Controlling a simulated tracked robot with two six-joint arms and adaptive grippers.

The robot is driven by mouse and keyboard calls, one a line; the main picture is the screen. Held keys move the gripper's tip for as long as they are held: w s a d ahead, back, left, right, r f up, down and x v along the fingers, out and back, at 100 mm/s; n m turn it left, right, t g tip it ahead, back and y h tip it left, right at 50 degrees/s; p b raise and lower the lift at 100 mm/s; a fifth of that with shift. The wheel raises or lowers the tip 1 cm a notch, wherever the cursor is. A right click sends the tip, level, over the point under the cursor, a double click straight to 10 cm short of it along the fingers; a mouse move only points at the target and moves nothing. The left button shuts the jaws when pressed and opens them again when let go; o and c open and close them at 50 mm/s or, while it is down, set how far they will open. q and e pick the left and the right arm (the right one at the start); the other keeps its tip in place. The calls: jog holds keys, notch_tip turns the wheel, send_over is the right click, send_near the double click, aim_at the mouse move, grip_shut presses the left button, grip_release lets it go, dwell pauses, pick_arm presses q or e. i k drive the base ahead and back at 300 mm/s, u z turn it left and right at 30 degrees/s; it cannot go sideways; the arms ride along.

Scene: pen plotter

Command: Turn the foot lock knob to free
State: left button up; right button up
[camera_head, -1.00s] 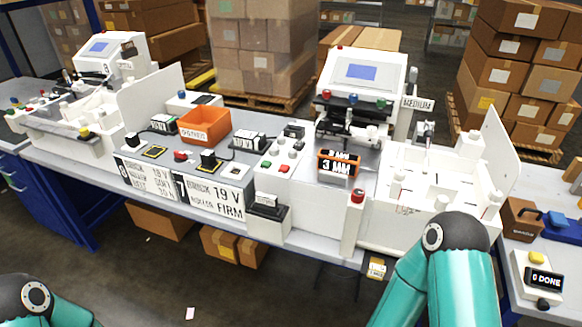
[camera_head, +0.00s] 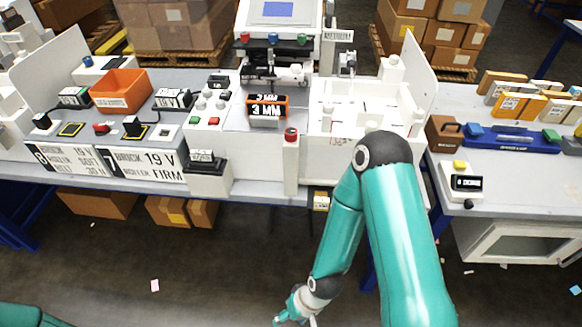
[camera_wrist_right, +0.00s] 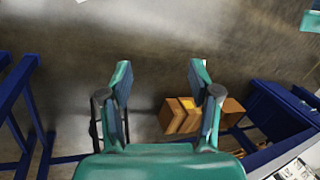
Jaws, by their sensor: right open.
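The white plotter machine (camera_head: 300,40) stands on the bench with a screen on top and red, blue and green knobs below it. A white post at its front carries a red knob (camera_head: 291,133). I cannot tell which knob is the foot lock knob, and no lock marking is readable. My right gripper (camera_wrist_right: 160,78) is open and empty in the wrist view, pointing down over the floor. In the head view it is at the bottom edge, partly cut off, in front of and below the bench. Only a bit of my left arm shows at bottom left.
An orange bin (camera_head: 121,92) and several small switch units stand on the bench. A black and orange block (camera_head: 266,107) reads 3 MM. A white tray with a tall side panel is at right. A side table (camera_head: 500,215) stands further right. Cartons lie under the bench.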

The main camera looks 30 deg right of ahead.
aim_at(290, 133)
jog(key=z, duration=1.6)
jog(key=i, duration=0.1)
jog(key=u, duration=2.8)
jog(key=k, duration=1)
jog(key=z, duration=1.1)
jog(key=i, duration=1)
